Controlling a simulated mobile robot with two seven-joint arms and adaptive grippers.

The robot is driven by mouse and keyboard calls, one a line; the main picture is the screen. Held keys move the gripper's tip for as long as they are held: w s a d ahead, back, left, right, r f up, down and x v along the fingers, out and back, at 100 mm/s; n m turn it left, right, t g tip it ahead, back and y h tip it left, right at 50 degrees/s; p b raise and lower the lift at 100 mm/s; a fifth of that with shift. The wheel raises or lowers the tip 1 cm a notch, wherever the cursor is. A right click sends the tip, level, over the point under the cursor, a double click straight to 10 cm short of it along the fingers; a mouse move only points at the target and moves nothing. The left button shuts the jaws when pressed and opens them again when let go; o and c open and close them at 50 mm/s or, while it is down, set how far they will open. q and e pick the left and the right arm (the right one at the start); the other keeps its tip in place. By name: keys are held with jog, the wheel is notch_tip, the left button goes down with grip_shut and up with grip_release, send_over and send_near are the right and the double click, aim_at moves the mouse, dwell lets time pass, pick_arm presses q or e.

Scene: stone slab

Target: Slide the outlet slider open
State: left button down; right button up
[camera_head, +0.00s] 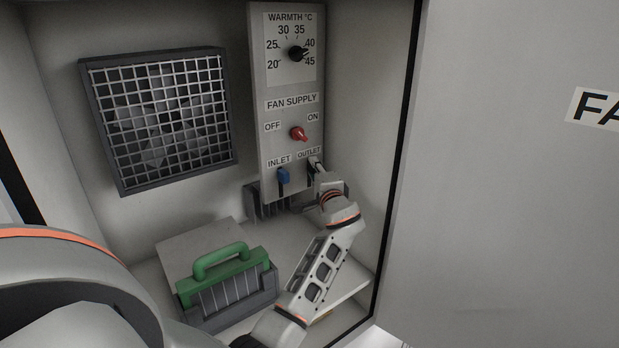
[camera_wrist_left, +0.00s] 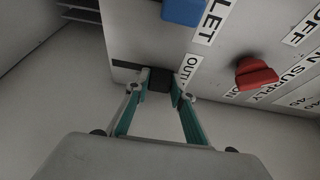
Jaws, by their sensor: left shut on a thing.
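The outlet slider (camera_wrist_left: 160,80) is a dark knob below the OUTLET label on the grey control panel (camera_head: 264,83). My left gripper (camera_head: 316,165) reaches it from below right in the head view. In the left wrist view the fingers of my left gripper (camera_wrist_left: 160,84) are shut on the slider, one on each side. The slider is mostly hidden by the gripper in the head view. The blue inlet slider (camera_head: 283,175) is just left of it and also shows in the left wrist view (camera_wrist_left: 184,11). My right gripper is not in view.
A red fan supply knob (camera_head: 299,134) and a black warmth dial (camera_head: 297,54) are above on the panel. A fan behind a grille (camera_head: 160,118) is at left. A green-handled box (camera_head: 228,283) stands below. The cabinet door (camera_head: 510,200) is at right.

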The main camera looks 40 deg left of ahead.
pick_arm(q)
jog(key=shift+r, duration=0.35)
jog(key=c, duration=1.7)
grip_release()
jog(key=shift+d+f, duration=0.1)
jog(key=shift+f, duration=0.05)
jog(key=v, duration=1.2)
